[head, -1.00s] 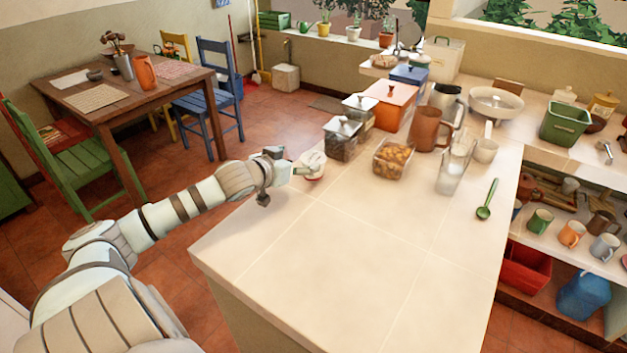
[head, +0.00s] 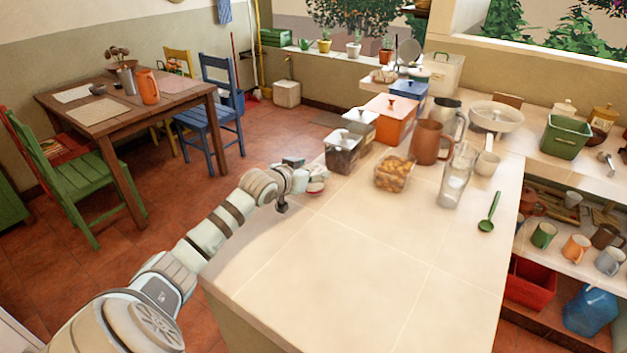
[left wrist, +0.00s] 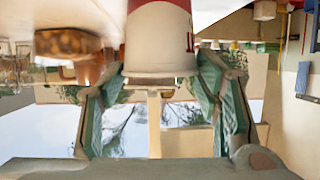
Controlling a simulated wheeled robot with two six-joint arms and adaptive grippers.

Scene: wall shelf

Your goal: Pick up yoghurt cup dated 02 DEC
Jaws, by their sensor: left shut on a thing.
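A white yoghurt cup with red bands (left wrist: 160,45) is between the two green fingers of my left gripper (left wrist: 160,88) in the left wrist view, where the scene looks upside down. A bit of dark red print shows at the cup's right edge; no date can be read. In the head view the left gripper (head: 307,180) is shut on the cup (head: 317,184) near the counter's left edge, and hides part of it. I cannot tell whether the cup touches the counter. My right gripper is not in view.
A dark glass container (head: 343,152) stands just behind the cup. A container of brown food (head: 392,174), a brown jug (head: 428,142) and a clear glass pitcher (head: 456,178) stand farther right. A green spoon (head: 489,212) lies near the right edge. The front counter (head: 370,270) is clear.

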